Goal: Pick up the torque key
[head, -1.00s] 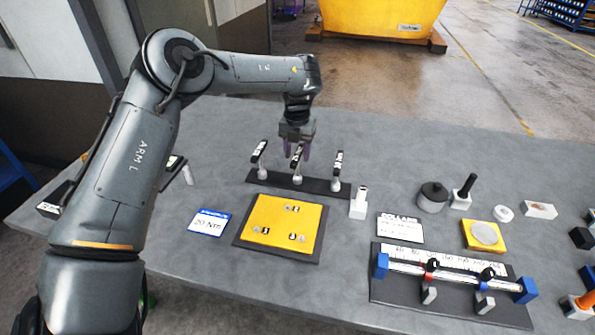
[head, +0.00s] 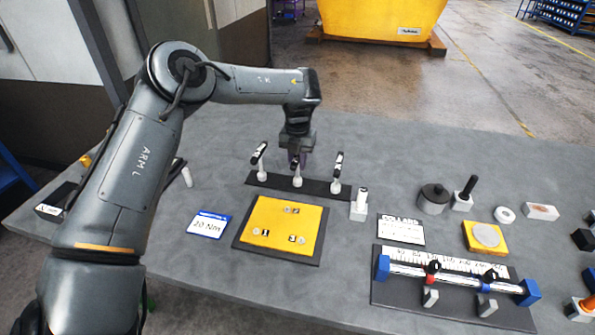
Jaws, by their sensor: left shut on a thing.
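Several-part dark rack (head: 317,187) near the middle of the table holds three upright keys with black handles and pale lower ends. The left key (head: 259,155) and right key (head: 338,168) stand free. The middle key (head: 297,178) stands under my left gripper (head: 297,160), which is shut on its upper part. The key's lower end still shows at the rack, and its handle is partly hidden by the fingers. I cannot tell whether it has lifted. My right gripper is not in view.
A yellow plate (head: 280,222) on a dark base and a blue-edged card (head: 209,224) lie in front. A small white block (head: 358,207) stands right of the rack. A collar fixture (head: 450,290) fills the front right. The table behind the rack is clear.

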